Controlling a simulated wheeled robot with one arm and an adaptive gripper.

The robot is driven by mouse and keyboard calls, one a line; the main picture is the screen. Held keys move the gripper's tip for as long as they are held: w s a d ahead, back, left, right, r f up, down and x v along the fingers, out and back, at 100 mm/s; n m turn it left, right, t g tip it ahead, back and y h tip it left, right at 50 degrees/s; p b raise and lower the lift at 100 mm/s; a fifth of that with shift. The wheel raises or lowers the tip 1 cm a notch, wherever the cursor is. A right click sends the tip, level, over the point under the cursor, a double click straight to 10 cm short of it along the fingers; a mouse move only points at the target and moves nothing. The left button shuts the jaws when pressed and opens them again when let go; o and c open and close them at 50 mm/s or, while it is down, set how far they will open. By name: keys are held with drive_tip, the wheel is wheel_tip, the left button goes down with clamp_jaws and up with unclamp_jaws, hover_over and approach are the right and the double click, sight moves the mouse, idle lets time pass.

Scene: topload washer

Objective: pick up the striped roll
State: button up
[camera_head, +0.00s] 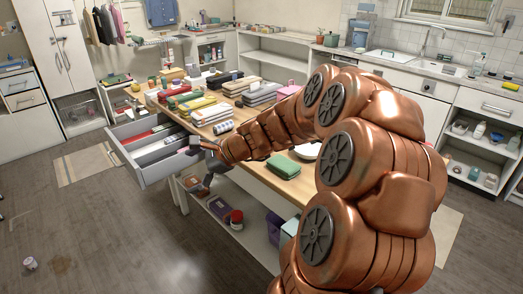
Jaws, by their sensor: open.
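A small roll with light and dark bands (223,127) lies on its side on the wooden tabletop (247,152), near the table's left edge. It looks like the striped roll, though its pattern is small in this view. My gripper (202,161) is at the end of the copper-coloured arm, just off that edge, beside the open drawer (153,157). It is apart from the roll, nearer to me and to the left. Its jaws are open, and I see nothing held between them. My arm crosses over the table and hides its right part.
Folded cloth stacks (205,107) crowd the table's far side. A green folded cloth (283,166) and a partly hidden white plate (307,150) lie nearer. Bins stand on the shelf below. A small container (30,263) lies on the otherwise open floor at left.

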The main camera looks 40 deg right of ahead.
drive_tip(key=d+f+m+t+h, duration=0.1)
drive_tip(key=d+m, duration=0.4)
drive_tip(key=d, duration=0.5)
drive_tip(key=s+d+f+m+t+h+b, duration=0.1)
drive_tip(key=d+m+h, duration=0.3)
drive_tip(key=d, duration=0.7)
drive_tip(key=d+f+m+t+h, duration=0.2)
drive_tip(key=d+m, duration=0.4)
drive_tip(key=d, duration=0.4)
drive_tip(key=shift+s+d+f+h, duration=0.25)
drive_tip(key=shift+s+f+h, duration=0.05)
drive_tip(key=shift+s, duration=0.1)
drive_tip(key=shift+r+x, duration=0.15)
drive_tip(key=shift+x, duration=1.75)
drive_tip(key=shift+r+x, duration=0.15)
drive_tip(key=shift+x, duration=1.7)
drive_tip(key=shift+w+a, duration=0.1)
drive_tip(key=shift+w, duration=0.05)
drive_tip(key=shift+c, duration=0.4)
drive_tip(key=c, duration=0.6)
